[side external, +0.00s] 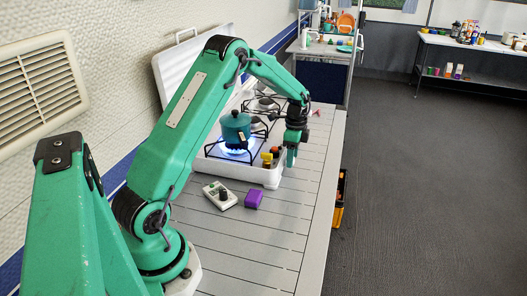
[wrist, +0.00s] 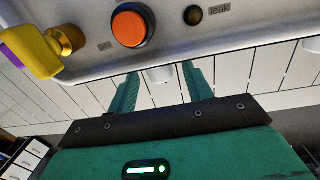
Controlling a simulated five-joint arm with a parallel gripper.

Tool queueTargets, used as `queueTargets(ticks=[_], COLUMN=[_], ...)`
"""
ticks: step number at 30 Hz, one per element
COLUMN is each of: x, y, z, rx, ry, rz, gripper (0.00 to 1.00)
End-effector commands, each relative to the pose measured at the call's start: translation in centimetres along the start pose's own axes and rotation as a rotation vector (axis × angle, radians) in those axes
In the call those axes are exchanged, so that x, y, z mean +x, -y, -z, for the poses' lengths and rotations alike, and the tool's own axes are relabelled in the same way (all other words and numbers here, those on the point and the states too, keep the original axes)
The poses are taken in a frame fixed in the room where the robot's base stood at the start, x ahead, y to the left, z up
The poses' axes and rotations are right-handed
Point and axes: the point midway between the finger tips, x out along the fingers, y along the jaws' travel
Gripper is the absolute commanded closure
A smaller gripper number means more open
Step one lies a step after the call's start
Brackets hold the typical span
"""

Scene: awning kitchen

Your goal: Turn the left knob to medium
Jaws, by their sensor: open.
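The white stove (side external: 272,178) stands on the slatted counter, with a blue flame under a teal pot (side external: 236,127). A yellow knob (side external: 266,158) sits at its front edge. In the wrist view a yellow knob with a brass base (wrist: 40,52) is at the upper left, and a round orange knob or button (wrist: 129,28) is at the top middle. Which setting the knob has, I cannot tell. My gripper (side external: 291,160) is beside the stove's front right corner. In the wrist view its two fingers (wrist: 160,76) are apart and empty, below the panel and right of the yellow knob.
A small dark round part (wrist: 193,15) marked "leak" is on the panel. A white box with a black dial (side external: 218,195) and a purple block (side external: 254,199) lie on the counter near the stove. The counter's near right part is clear.

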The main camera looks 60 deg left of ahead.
Motion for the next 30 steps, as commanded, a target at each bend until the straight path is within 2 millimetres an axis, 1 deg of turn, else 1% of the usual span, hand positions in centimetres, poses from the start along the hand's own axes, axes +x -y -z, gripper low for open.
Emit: queueTargets(ticks=[3, 11, 14, 15, 18, 25, 30], x=[0.5, 0.56, 0.55, 0.54, 0.53, 0.5, 0.5], y=[-0.03, -0.03, -0.02, -0.02, -0.02, -0.09, -0.19], z=[0.01, 0.01, 0.01, 0.01, 0.01, -0.01, 0.0], rx=[0.0, 0.0, 0.0, 0.0, 0.0, 0.0, 0.0], ry=[0.0, 0.0, 0.0, 0.0, 0.0, -0.004, -0.022], rz=[-0.001, 0.0, 0.0, 0.0, 0.0, 0.013, 0.063], gripper=[0.5, 0.5, 0.67, 0.75, 0.94, 0.94, 0.94])
